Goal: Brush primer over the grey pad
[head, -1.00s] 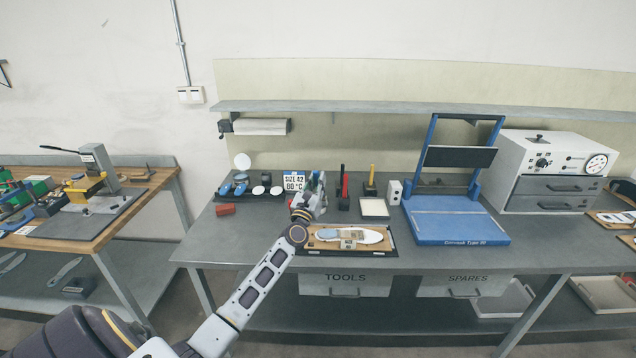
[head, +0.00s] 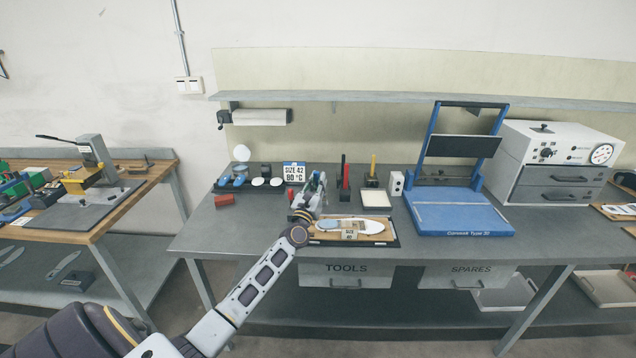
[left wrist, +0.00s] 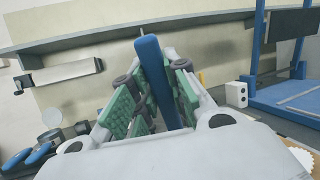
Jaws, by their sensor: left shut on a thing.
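My left gripper (head: 317,186) is shut on a blue bar-like handle (left wrist: 158,80), which stands up between its green finger pads in the left wrist view. The handle's lower end is hidden, so I cannot tell whether it bears bristles. The gripper is over the bench, just behind the left end of a wooden board in a dark tray (head: 389,241). A white insole (head: 366,225) lies on the board, with a blue-grey patch (head: 325,225) at its left. A small size tag stands in front of it. My right gripper is not in view.
Behind are a red-handled tool (head: 343,170) and a yellow-handled tool (head: 372,166) upright in dark holders, a white pad (head: 376,199) and a size sign (head: 294,173). A blue press (head: 459,218) stands right. A red block (head: 225,200) lies left; the bench front-left is clear.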

